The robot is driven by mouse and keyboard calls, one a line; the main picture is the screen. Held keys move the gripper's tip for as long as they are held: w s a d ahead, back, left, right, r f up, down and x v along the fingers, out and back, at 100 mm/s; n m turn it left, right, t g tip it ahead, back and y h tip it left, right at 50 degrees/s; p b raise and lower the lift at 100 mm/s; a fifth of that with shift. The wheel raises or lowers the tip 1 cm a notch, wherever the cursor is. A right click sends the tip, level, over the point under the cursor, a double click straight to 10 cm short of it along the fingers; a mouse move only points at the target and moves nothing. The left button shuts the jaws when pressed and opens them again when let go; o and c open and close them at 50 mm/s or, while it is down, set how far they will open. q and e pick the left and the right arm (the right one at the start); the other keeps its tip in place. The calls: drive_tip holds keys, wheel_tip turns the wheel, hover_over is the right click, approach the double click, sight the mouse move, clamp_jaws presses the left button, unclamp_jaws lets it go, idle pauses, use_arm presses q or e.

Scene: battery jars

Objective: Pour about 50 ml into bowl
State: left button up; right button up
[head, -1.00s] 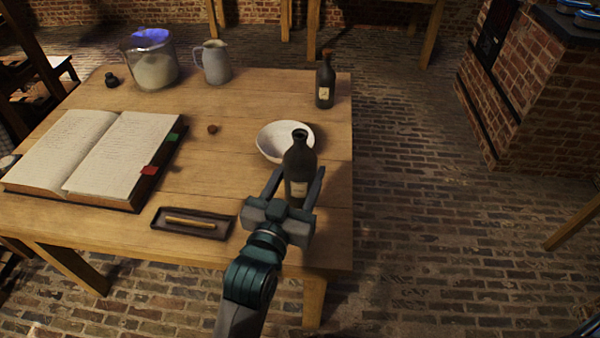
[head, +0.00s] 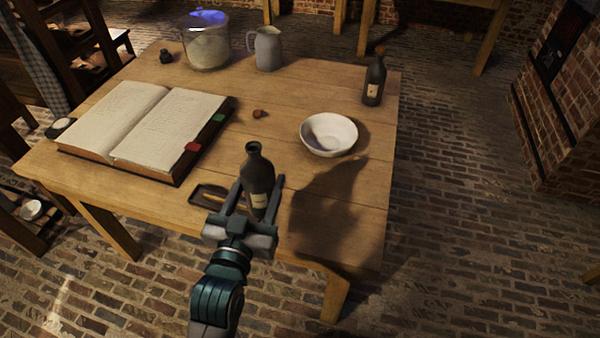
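My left gripper (head: 259,195) is shut on a dark open-necked bottle (head: 256,170) with a pale label, one finger on each side. The bottle is about upright, and a shadow to its right suggests it is held above the table's front part. The white bowl (head: 344,145) stands on the table (head: 290,160), behind and to the right of the bottle, apart from it. The bowl's inside is partly shaded; I see no clear liquid level. My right gripper is out of view.
A second, corked dark bottle (head: 374,82) stands at the back right. A brown stopper (head: 259,113), a grey jug (head: 268,50), a glass jar (head: 207,45), an ink bottle (head: 166,57) and an open book (head: 125,120) are on the table. A dark tray (head: 205,196) lies beside the gripper.

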use_arm(q)
drive_tip(key=s+a+n+y, duration=0.1)
drive_tip(key=s+a+y, duration=0.1)
drive_tip(key=a, duration=0.5)
drive_tip(key=s+a+n+y, duration=0.1)
drive_tip(key=s+a+y, duration=0.1)
drive_tip(key=a, duration=0.5)
drive_tip(key=shift+s+n+t, duration=0.3)
drive_tip(key=shift+s+n, duration=0.1)
drive_tip(key=shift+s, duration=0.45)
